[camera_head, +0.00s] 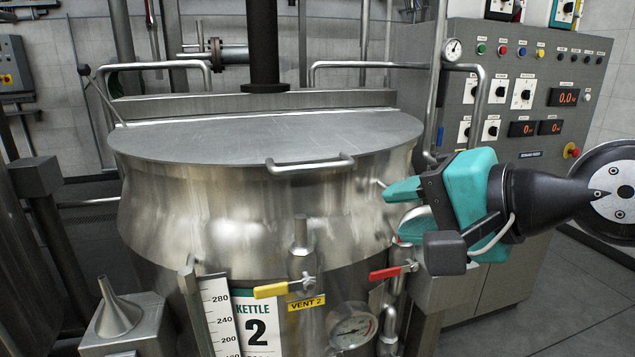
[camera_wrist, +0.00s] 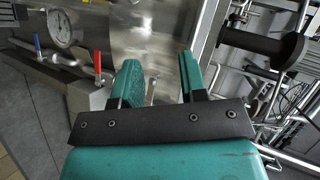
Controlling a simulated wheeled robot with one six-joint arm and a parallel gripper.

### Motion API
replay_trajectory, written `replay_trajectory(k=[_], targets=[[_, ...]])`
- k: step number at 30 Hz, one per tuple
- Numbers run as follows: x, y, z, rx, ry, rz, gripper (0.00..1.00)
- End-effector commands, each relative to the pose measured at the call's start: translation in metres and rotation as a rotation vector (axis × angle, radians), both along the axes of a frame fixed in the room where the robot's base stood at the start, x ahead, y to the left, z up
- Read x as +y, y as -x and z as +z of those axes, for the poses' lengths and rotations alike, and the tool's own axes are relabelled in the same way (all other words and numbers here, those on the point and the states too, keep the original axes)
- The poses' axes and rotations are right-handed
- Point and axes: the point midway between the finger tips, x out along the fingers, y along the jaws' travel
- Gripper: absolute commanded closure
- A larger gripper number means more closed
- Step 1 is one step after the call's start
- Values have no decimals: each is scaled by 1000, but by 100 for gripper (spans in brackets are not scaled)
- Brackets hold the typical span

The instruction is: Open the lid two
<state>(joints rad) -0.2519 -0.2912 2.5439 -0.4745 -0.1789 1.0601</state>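The lid (camera_head: 265,138) of kettle 2 is a flat round steel cover, and it lies shut on the kettle (camera_head: 200,205). A bar handle (camera_head: 310,164) sticks out at its front edge. My gripper (camera_head: 391,205) is open and empty, to the right of the handle and lower in the picture. Its teal fingers point left toward the kettle's side. In the wrist view my gripper (camera_wrist: 158,66) shows a clear gap between the fingers, with the steel kettle wall (camera_wrist: 150,38) beyond. The lid handle cannot be made out there.
A red valve lever (camera_head: 393,271), a yellow lever (camera_head: 285,288) and a gauge (camera_head: 352,328) sit on the kettle's front, below my gripper. A control cabinet (camera_head: 530,110) stands behind at the right. A steel funnel (camera_head: 117,310) is at the lower left.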

Motion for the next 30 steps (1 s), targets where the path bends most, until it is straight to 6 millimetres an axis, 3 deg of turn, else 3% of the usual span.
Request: replay_trajectory(k=[3, 7, 23, 30], targets=[[0, -14, 14, -5, -221, -113, 61], [-1, -22, 27, -5, -335, -161, 61], [31, -64, 22, 1, -345, -169, 61], [62, -102, 10, -3, -343, -167, 61]])
